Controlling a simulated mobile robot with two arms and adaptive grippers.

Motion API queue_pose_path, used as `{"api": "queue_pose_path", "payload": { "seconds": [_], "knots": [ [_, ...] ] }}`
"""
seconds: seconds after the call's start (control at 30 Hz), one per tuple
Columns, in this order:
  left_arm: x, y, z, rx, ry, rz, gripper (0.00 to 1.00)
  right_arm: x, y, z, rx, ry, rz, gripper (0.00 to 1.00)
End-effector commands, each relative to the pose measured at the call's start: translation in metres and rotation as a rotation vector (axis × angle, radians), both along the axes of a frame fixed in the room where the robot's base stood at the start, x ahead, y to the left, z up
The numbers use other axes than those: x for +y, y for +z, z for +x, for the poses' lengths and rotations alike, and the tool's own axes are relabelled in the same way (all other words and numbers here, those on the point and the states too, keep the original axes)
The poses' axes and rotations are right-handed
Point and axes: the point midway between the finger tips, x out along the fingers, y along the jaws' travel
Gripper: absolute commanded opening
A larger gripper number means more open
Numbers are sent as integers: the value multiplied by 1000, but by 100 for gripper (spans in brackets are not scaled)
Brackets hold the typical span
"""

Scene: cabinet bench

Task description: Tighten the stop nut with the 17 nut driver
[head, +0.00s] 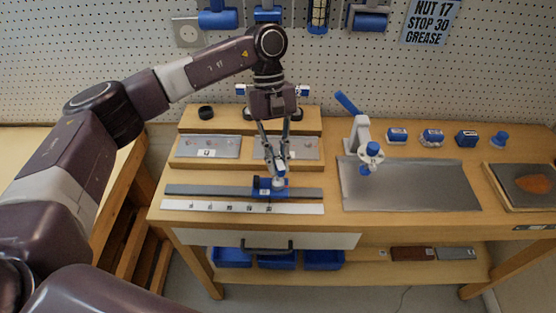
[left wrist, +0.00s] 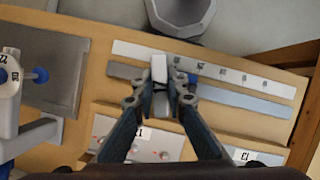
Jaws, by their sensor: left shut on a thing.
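The stop (head: 264,188), a blue block with a pale part on its right, sits on the grey rail (head: 210,190) above a white scale strip (head: 215,206). My left gripper (head: 277,178) reaches down to the stop from behind and is shut on it. In the left wrist view the fingertips (left wrist: 163,88) close at the pale part, with the stop's blue side (left wrist: 180,77) beside it. The stop nut is too small or hidden to make out. I cannot tell which tool is the 17 nut driver. My right gripper is not in view.
A sign (head: 430,22) reads NUT 17, STOP 30, GREASE.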

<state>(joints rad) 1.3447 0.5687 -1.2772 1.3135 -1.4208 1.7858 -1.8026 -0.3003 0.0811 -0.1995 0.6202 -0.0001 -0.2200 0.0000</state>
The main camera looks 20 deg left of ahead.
Motion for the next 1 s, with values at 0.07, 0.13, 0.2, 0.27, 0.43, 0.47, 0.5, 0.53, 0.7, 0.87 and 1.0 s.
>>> {"api": "queue_pose_path", "payload": {
  "seconds": [0.07, 0.13, 0.2, 0.27, 0.43, 0.47, 0.5, 0.53, 0.7, 0.87, 1.0],
  "knots": [
    [-1, 0, 0, -1, -16, 0, 0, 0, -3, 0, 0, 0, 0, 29],
    [0, -1, 1, -1, -37, 0, 0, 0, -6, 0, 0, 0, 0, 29],
    [-1, -1, 1, -2, -57, 1, 0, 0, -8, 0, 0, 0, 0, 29],
    [-1, -1, 1, -2, -75, 0, 0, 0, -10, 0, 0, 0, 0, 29],
    [0, -1, 0, -1, -125, 0, 0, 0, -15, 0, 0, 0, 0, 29],
    [-1, -1, 0, -1, -135, 0, 0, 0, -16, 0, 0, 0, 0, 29],
    [-1, -1, 0, -1, -148, 0, 0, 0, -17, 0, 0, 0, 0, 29],
    [-1, -1, 0, -2, -157, -1, 0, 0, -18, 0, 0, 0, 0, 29],
    [-1, 0, 1, -3, -208, 0, 0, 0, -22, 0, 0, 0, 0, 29],
    [0, 0, 0, -1, -232, 0, 0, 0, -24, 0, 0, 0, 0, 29],
    [0, 1, 0, 0, -234, 0, 0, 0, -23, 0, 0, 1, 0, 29]
  ]
}}
